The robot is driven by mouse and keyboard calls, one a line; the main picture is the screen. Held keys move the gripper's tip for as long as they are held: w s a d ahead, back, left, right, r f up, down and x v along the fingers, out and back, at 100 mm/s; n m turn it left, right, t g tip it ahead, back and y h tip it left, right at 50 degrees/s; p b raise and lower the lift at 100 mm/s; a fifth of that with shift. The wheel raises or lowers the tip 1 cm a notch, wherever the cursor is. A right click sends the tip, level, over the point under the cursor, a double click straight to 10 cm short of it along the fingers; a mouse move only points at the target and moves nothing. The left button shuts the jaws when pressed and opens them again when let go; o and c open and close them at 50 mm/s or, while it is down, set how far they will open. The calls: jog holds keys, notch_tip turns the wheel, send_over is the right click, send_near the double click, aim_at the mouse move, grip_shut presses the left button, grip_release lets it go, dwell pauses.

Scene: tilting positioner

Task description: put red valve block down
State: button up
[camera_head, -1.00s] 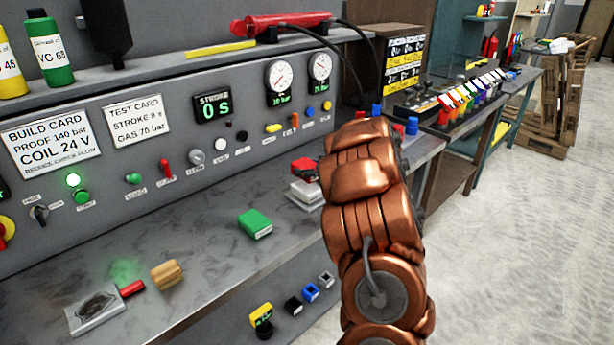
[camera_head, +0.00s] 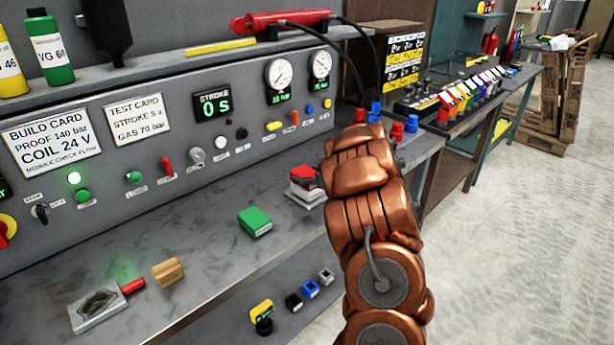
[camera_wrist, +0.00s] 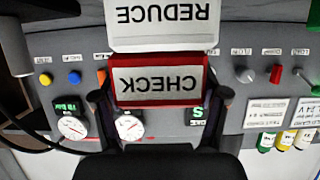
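The red valve block (camera_wrist: 159,104), labelled CHECK, sits between the two fingers of my gripper (camera_wrist: 158,92) in the wrist view, which is upside down. The fingers lie close along both its sides. A white block labelled REDUCE (camera_wrist: 163,40) is right below it. In the head view the red block (camera_head: 302,172) is just left of my arm, directly above the pale block (camera_head: 308,192) on the bench. I cannot tell if the two touch. My fingers are hidden behind my arm there.
A green block (camera_head: 255,222), a tan block (camera_head: 168,271) and a metal plate (camera_head: 98,310) lie on the grey bench (camera_head: 205,235). The control panel with gauges (camera_head: 279,74) stands close behind. Several small blocks (camera_head: 311,290) sit on a lower shelf.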

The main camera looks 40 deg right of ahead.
jog(key=shift+o, duration=1.4)
jog(key=shift+s+d+r, duration=0.1)
jog(key=shift+s+r, duration=0.1)
jog(key=shift+s, duration=0.25)
jog(key=b+v, duration=0.1)
jog(key=v, duration=1)
jog(key=shift+b, duration=0.4)
jog(key=a+r+m+g+h, duration=0.4)
jog(key=a+r+g+h, duration=0.1)
jog(key=r+h, duration=0.5)
jog(key=s+a+f+n+g+y, duration=0.1)
jog(key=s+a+f+g+y, duration=0.2)
jog(key=s+a, duration=0.6)
jog(key=s+a+f+n+g+y, duration=0.1)
jog(key=s+a+f+g+y, duration=0.2)
jog(key=s+a, duration=0.6)
jog(key=s+a+f+n+g+y, duration=0.2)
jog(key=s+a, duration=0.7)
jog(key=a, duration=1.2)
notch_tip(320, 180, down, 2)
jog(key=shift+s+a+f+g+y, duration=0.15)
jog(key=shift+s+g+y, duration=0.25)
jog(key=shift+g+y, duration=0.75)
